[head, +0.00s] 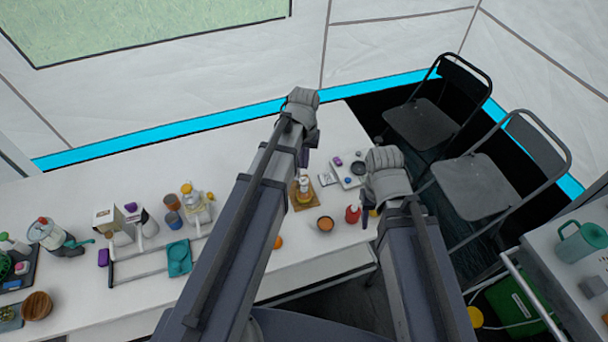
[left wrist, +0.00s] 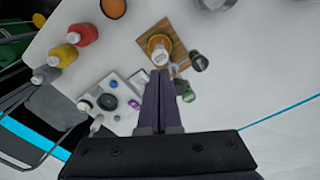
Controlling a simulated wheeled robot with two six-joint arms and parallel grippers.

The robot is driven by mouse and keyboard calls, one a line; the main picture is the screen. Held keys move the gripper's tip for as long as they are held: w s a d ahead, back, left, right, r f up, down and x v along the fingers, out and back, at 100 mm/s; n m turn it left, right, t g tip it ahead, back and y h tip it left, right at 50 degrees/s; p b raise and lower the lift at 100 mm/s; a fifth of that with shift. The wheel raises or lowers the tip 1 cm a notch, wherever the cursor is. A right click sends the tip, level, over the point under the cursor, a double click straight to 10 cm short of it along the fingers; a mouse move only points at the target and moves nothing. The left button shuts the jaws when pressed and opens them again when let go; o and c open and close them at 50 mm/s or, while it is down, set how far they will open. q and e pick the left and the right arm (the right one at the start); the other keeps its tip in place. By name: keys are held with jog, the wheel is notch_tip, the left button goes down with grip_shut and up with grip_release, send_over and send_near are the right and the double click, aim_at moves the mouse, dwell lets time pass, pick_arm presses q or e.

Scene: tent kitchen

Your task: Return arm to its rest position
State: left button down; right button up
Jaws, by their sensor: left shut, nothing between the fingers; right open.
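My left gripper (head: 304,158) reaches far out over the white table, pointing down. In the left wrist view its two dark fingers (left wrist: 160,74) are together with nothing between them. Below the fingertips is a wooden board with a jar on it (left wrist: 159,44); the gripper appears above it, not clearly touching. My right gripper (head: 367,205) is near the table's right end, beside a red bottle (head: 352,214). Its fingers are small and partly hidden under its wrist.
Two black folding chairs (head: 478,187) stand right. A side counter with a teal pitcher (head: 580,243) is at far right. The table's back strip is clear.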

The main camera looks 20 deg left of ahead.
pick_arm(q)
jog(key=s+d+m+y, duration=0.1)
jog(key=s+d+m, duration=0.3)
jog(key=s+d, duration=0.6)
jog(key=s, duration=0.4)
jog(key=shift+s+d+m, duration=0.2)
jog(key=shift+d+m, duration=0.05)
jog(key=shift+m, duration=0.05)
dwell(0.9)
